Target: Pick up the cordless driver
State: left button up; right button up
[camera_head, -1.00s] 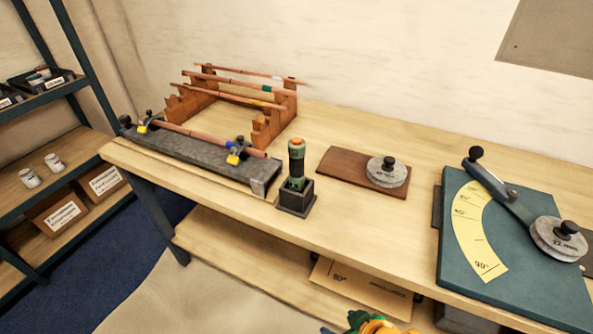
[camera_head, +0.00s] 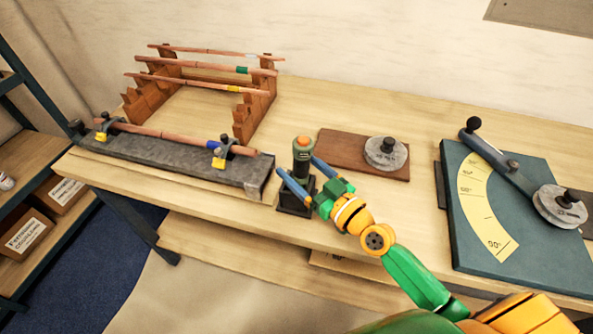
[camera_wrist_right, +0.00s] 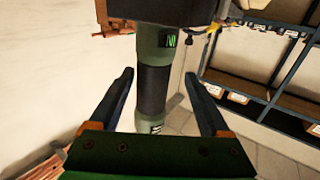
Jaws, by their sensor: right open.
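The cordless driver (camera_head: 302,158) is green and black with an orange top. It stands upright in a small dark square holder (camera_head: 292,206) near the bench's front edge. My right gripper (camera_head: 299,168) is at the driver, with one blue finger on each side of it. In the right wrist view, the driver's body (camera_wrist_right: 154,85) stands between the two open fingers (camera_wrist_right: 160,90), and I see a gap on both sides. My left gripper is not in view.
A grey clamp block (camera_head: 180,163) with a copper pipe lies left of the holder. A wooden rack (camera_head: 258,105) with copper pipes stands behind it. A brown board (camera_head: 340,150) with a round grey die is to the right, then a teal bending plate (camera_head: 465,240).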

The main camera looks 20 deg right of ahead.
jog(key=x, duration=0.4)
jog(key=shift+w+f, duration=0.25)
jog(key=shift+w, duration=0.1)
jog(key=shift+s, duration=0.1)
jog(key=shift+c, duration=0.3)
jog(key=shift+s+d+r, duration=0.1)
jog(key=shift+s, duration=0.1)
jog(key=c, duration=0.7)
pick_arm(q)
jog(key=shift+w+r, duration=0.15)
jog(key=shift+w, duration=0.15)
pick_arm(e)
jog(key=shift+w, duration=0.1)
grip_shut()
pick_arm(q)
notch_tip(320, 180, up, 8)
jog(key=p, duration=0.8)
pick_arm(e)
notch_tip(320, 180, up, 19)
jog(key=shift+w, duration=0.1)
